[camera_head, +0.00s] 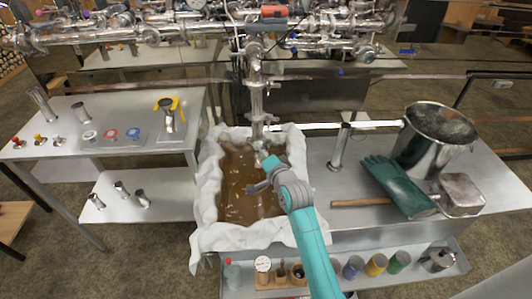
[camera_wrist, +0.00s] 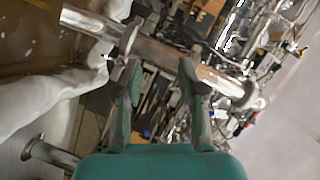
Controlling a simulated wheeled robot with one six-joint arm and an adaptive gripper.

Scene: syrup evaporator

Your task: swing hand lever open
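A vertical steel pipe (camera_head: 256,90) with clamped joints comes down over the filter-lined tank. Its lower end is close to my gripper (camera_head: 262,150). In the wrist view the pipe (camera_wrist: 160,50) runs diagonally just beyond the fingertips. My gripper (camera_wrist: 160,72) is open there, its two fingers apart, with nothing clearly held between them. Small metal parts stick out from the pipe near the fingertips, but I cannot tell for sure which is the hand lever. Whether a finger touches the pipe is unclear.
White filter cloth (camera_head: 208,190) lines the tank of brown liquid (camera_head: 236,185). The left table (camera_head: 60,155) holds fittings. Colored jars (camera_head: 376,265) stand on a lower shelf.

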